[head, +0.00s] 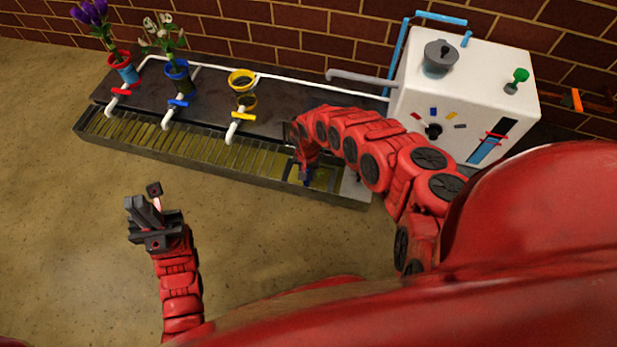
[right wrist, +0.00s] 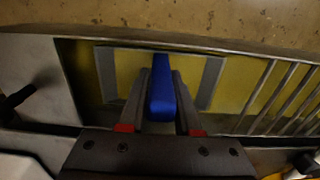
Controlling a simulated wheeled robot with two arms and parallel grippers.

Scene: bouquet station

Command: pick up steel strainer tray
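The steel strainer tray (right wrist: 213,82) lies at the right end of the long drip trough, its grey side bars showing in the right wrist view. Its blue handle (right wrist: 162,90) stands between the two fingers of my right gripper (right wrist: 161,98), which are close against it on both sides. In the head view my right gripper (head: 304,174) reaches down into the trough's right end, and the arm hides part of it. My left gripper (head: 148,200) is open and empty above the floor, in front of the trough.
The trough (head: 190,152) has slatted grating to the left of the tray. Taps with red, blue and yellow handles stand behind it, with flower pots (head: 177,80). A white machine (head: 470,90) stands at the right. The floor in front is clear.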

